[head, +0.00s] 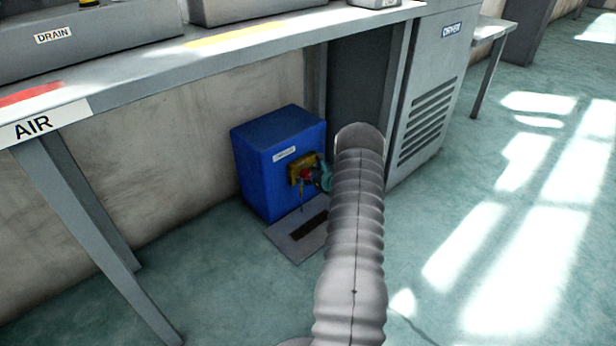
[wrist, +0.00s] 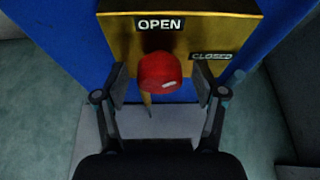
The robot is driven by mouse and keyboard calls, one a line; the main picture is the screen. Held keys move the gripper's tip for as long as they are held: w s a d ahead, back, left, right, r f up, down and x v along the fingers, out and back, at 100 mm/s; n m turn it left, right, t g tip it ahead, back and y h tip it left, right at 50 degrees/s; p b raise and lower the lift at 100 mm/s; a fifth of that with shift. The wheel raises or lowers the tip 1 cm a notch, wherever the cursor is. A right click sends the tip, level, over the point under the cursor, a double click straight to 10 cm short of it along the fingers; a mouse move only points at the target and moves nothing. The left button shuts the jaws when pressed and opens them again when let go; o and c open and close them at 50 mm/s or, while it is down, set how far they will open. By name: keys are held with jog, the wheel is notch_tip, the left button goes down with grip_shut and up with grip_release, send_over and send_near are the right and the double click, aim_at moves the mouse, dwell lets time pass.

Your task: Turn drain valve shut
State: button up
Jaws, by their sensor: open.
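The drain valve has a red knob (wrist: 160,72) in front of a yellow plate with an OPEN label (wrist: 160,23) above it and a CLOSED label (wrist: 211,56) to the right. The plate (head: 296,168) is on the front of a blue box (head: 262,172) under the bench in the head view. My gripper (wrist: 160,84) is open, with one finger on each side of the red knob. I cannot tell whether the fingers touch it. In the head view my arm hides part of the space right of the box, and the gripper shows only in part.
A grey floor plate with a dark slot (head: 306,228) lies in front of the box. A grey cabinet with vents (head: 425,120) stands to the right. The bench top (head: 215,50) is above, with a leg (head: 95,240) at left. Open floor lies at right.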

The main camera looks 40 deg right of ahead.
jog(key=c, duration=1.1)
jog(key=shift+c, duration=0.2)
jog(key=m+y, duration=0.2)
jog(key=shift+m+b, duration=0.4)
jog(key=shift+d+m+y+b, duration=0.1)
jog(key=shift+m+y+b, duration=0.3)
jog(key=shift+m+y, duration=0.5)
jog(key=o, duration=1.1)
jog(key=shift+o, duration=0.2)
